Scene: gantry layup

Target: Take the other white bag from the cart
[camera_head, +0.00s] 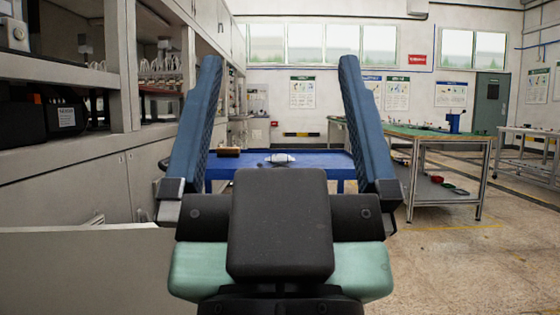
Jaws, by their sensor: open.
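My gripper (279,75) is open, with its two blue fingers spread wide and nothing between them. Beyond it stands a blue cart (312,160), partly hidden by my gripper's body. A small white object (280,158), which may be the white bag, lies on the cart top near its middle. It appears between my fingers in the picture but well beyond them. No second white bag can be made out. The lower part of the cart is mostly hidden.
A brown object (229,152) lies on the cart's left part. Grey shelving and cabinets (80,190) line the left side. A green-topped workbench (425,135) stands to the right, with a red item (437,179) on its lower shelf. The floor (450,255) at right front is clear.

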